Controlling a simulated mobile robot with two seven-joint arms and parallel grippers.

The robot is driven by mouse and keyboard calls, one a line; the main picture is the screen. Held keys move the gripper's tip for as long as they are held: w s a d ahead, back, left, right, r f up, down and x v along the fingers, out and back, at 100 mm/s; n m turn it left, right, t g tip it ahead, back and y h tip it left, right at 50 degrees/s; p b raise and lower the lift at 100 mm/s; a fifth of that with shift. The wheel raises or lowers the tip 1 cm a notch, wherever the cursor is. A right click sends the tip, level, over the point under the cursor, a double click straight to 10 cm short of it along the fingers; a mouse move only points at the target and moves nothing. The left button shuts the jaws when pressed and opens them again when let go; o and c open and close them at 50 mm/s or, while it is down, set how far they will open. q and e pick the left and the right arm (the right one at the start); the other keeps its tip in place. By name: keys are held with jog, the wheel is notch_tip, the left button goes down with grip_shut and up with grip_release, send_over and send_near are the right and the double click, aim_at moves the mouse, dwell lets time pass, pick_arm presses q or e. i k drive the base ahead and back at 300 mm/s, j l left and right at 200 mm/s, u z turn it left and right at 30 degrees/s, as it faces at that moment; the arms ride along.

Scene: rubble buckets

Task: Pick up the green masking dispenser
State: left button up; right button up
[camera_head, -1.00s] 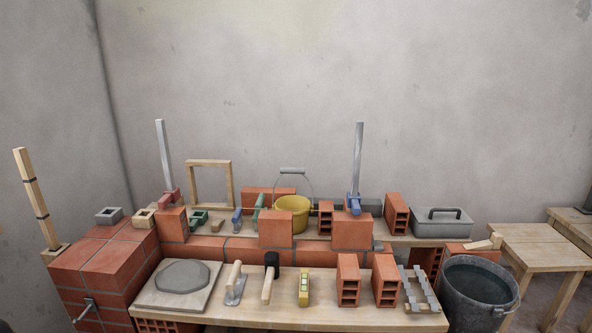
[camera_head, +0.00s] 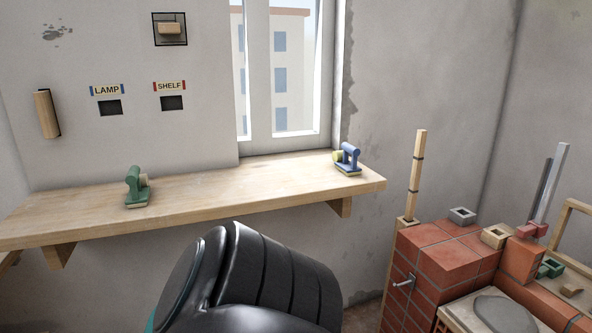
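A green tool (camera_head: 135,186) with an upright handle and a tan part at its side and base stands on the left part of a wooden wall shelf; it looks like the green masking dispenser. A similar blue tool (camera_head: 349,157) with a yellowish part stands near the shelf's right end. A black, ribbed part of my own arm fills the bottom middle, in front of and below the shelf. Neither of my grippers is in view.
The wooden shelf (camera_head: 230,191) is bare between the two tools. A window (camera_head: 285,75) is above it. A brick block (camera_head: 440,262) with an upright wooden post (camera_head: 415,175) stands right. Another green object (camera_head: 550,268) lies among bricks at far right.

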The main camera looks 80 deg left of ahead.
aim_at(137, 183)
jog(key=u, duration=3.55)
